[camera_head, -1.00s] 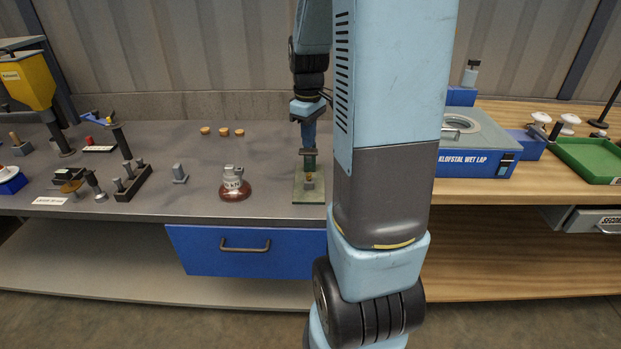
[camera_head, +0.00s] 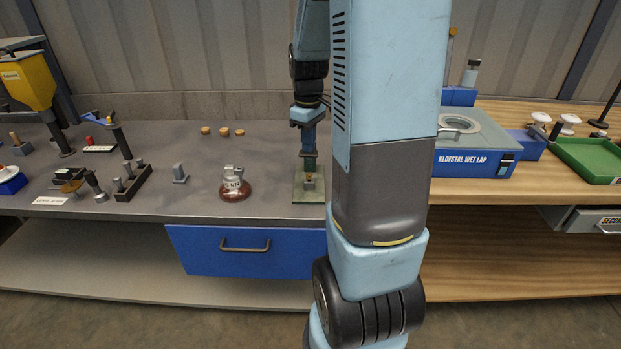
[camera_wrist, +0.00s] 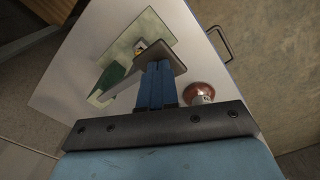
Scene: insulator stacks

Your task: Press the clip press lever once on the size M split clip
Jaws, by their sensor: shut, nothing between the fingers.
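The clip press stands on a pale green base plate (camera_head: 306,191) near the front edge of the grey bench. It has a green post (camera_head: 309,164) and a grey lever (camera_wrist: 172,58). My gripper (camera_wrist: 158,66) is shut and empty, its blue fingers pointing down at the lever's flat end. The fingertips appear to be on or just over the lever; exact contact is hidden. A small brassy piece (camera_wrist: 140,45), likely the split clip, shows past the lever on the plate. Its size marking cannot be read.
A red-brown insulator with a grey cap (camera_head: 234,184) stands left of the press. Three small tan pieces (camera_head: 222,131) lie farther back. A grey post block (camera_head: 179,173) and a dark rack (camera_head: 131,182) stand further left. My arm covers the bench right of the press.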

